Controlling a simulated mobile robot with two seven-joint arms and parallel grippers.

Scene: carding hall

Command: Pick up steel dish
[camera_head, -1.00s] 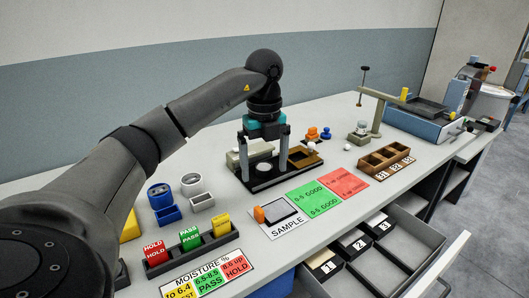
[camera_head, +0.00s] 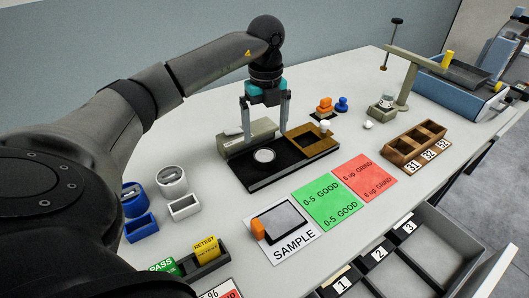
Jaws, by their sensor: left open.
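A small round steel dish (camera_head: 264,155) with a pale inside sits on the black plate (camera_head: 256,177) of a weighing device in the middle of the table. My left gripper (camera_head: 264,134) points down with its two fingers spread and empty. Its fingertips show just above and behind the dish in the picture, one to each side. How high they are over the plate I cannot tell. My right gripper is out of view.
A beige housing (camera_head: 246,138) and a brown wooden tray (camera_head: 312,142) stand beside the dish. Blue and white containers (camera_head: 172,182) are at left. A sample card (camera_head: 280,228) lies in front, an open drawer (camera_head: 440,252) at right. A wooden number rack (camera_head: 416,146) stands further right.

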